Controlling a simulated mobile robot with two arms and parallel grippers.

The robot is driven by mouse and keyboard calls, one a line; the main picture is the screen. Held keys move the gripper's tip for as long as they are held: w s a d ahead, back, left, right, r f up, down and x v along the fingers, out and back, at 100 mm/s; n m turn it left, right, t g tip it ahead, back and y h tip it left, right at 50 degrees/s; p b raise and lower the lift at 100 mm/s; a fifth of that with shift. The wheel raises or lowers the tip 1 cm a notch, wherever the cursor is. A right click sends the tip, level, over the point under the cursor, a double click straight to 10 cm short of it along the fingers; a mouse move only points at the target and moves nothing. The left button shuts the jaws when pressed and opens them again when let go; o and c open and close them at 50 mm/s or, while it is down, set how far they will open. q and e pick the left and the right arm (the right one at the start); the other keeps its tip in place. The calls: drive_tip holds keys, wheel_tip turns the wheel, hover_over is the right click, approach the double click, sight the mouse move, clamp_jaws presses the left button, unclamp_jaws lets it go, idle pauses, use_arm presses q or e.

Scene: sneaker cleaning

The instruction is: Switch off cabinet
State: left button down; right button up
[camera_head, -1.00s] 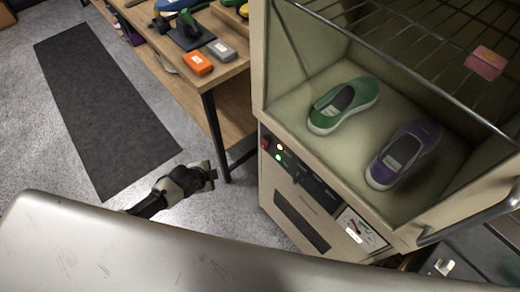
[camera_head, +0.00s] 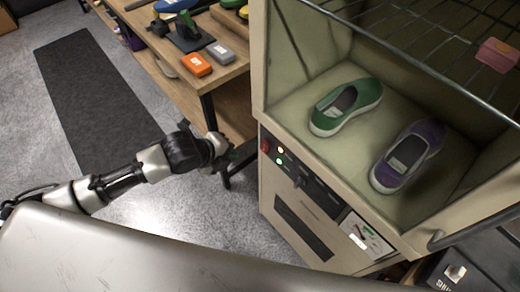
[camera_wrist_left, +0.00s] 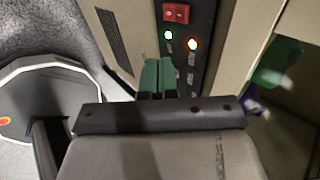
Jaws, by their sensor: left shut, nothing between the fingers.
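The beige cabinet (camera_head: 276,192) stands right of centre in the head view. Its control panel has a red switch (camera_head: 265,145), an orange light (camera_head: 281,150) and a green light (camera_head: 279,161), both lit. In the left wrist view, the red switch (camera_wrist_left: 176,13) is at the top, with the green light (camera_wrist_left: 168,35) and orange light (camera_wrist_left: 193,44) below it. My left gripper (camera_head: 228,156) is left of the panel, apart from the switch. Its green fingers (camera_wrist_left: 158,75) are shut and empty, below the lights in the wrist view. My right gripper is out of view.
A green shoe (camera_head: 346,105) and a purple shoe (camera_head: 408,157) sit inside the cabinet, under a wire rack (camera_head: 440,55). A wooden workbench (camera_head: 233,75) with tools stands behind my left gripper. A dark mat (camera_head: 90,100) lies on the floor at left.

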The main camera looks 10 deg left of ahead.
sight(266, 146)
use_arm(q)
drive_tip(key=x, duration=1.2)
drive_tip(key=shift+w+d+r+p, duration=0.2)
drive_tip(key=shift+w+d+p, duration=0.1)
drive_tip(key=shift+w+d, duration=0.05)
drive_tip(key=shift+w+d+f, duration=0.3)
drive_tip(key=shift+w+d, duration=0.05)
drive_tip(key=shift+w, duration=0.15)
drive_tip(key=shift+w+f+b, duration=0.1)
drive_tip(key=shift+f+b, duration=0.3)
drive_tip(key=shift+b, duration=0.45)
drive_tip(key=shift+d+r+t+h, duration=0.1)
drive_tip(key=shift+r+t+h, duration=0.15)
drive_tip(key=shift+t+h, duration=0.05)
drive_tip(key=shift+r, duration=0.1)
drive_tip(key=shift+w+r+p, duration=0.2)
drive_tip(key=shift+r+p, duration=0.6)
drive_tip(key=shift+r, duration=0.1)
